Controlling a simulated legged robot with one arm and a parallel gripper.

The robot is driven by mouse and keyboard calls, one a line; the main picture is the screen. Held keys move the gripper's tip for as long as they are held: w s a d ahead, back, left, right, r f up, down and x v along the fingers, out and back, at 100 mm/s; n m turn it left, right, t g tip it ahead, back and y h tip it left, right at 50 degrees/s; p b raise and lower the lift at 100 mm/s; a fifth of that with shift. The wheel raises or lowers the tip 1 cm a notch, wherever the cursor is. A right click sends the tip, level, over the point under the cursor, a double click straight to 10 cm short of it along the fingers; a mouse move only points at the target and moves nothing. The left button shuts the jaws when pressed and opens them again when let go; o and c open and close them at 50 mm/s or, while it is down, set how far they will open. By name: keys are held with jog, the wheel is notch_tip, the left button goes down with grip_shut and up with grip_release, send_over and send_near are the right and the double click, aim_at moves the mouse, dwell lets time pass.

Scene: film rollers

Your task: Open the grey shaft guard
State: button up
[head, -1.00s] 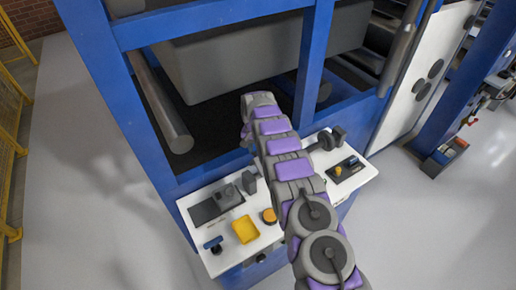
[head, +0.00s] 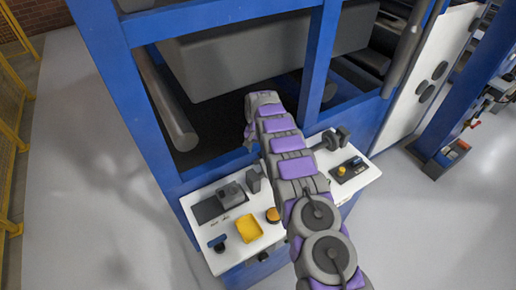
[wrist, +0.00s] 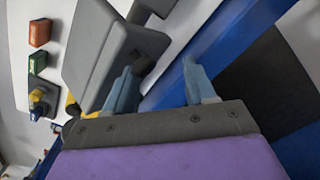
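In the wrist view, a grey box-like cover (wrist: 98,45), which looks like the shaft guard, lies at the upper left with a dark round knob (wrist: 142,65) at its near edge. My gripper (wrist: 160,66) is open and empty. Its left fingertip overlaps the cover's edge beside the knob; I cannot tell whether they touch. The right finger stands apart, in front of the blue frame. In the head view, my arm reaches over the white control shelf (head: 204,232), and its fingers are hidden. I cannot clearly pick out the guard there.
Blue posts (head: 318,65) and a large grey box (head: 262,58) stand beyond the shelf. The shelf bears a yellow tray (head: 249,228), an orange knob (head: 273,215) and a dark shaft-like part (head: 333,140). Open floor (head: 90,200) lies at the left.

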jog(key=shift+s+f, duration=0.35)
jog(key=shift+f, duration=0.15)
notch_tip(320, 180, up, 18)
jog(key=shift+w+p, duration=0.4)
jog(key=shift+p, duration=0.05)
jog(key=shift+a+r, duration=0.1)
jog(key=shift+r, duration=0.05)
